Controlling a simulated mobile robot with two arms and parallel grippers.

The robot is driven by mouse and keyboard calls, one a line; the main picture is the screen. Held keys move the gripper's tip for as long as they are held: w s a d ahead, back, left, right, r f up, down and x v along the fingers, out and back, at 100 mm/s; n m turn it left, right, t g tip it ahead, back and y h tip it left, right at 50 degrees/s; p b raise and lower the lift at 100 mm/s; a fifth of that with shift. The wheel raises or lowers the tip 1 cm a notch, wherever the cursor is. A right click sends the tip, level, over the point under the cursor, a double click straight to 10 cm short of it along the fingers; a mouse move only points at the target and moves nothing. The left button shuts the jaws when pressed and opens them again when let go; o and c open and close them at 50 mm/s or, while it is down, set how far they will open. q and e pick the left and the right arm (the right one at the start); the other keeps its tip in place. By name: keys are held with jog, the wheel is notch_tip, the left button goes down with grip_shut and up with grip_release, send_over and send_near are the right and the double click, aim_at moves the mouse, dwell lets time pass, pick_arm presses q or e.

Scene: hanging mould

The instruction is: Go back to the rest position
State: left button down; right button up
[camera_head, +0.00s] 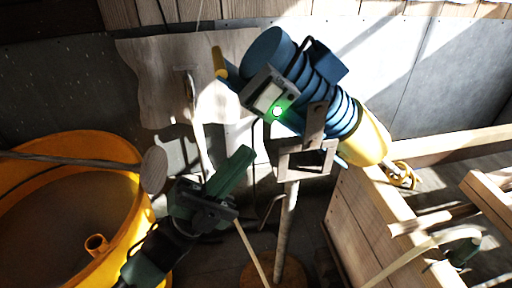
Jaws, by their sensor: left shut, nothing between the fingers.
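My left gripper (238,163) is dark green and black and reaches up from the lower left. Its fingers look closed, with nothing seen between them. It is below and left of a blue ribbed body (318,92), apart from it in the picture. That tilted body has a yellow end (365,140) and a small grey box (268,95) with a lit green spot. A bracket (305,158) on a post (287,230) stands in front of it. I cannot make out my right gripper.
A large yellow tub (135,205) stands at left, close to my left arm, with a wooden stick (75,158) across it. A wooden crate (365,225) fills the lower right. A small green object (464,250) shows there. A grey wall (440,80) closes the back.

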pick_arm(q)
jog(key=shift+s+a+f, duration=0.15)
jog(key=shift+a+f, duration=0.25)
jog(key=shift+f, duration=0.15)
pick_arm(e)
jog(key=shift+s+f, duration=0.3)
jog(key=shift+s, duration=0.65)
pick_arm(q)
jog(key=shift+t, duration=0.3)
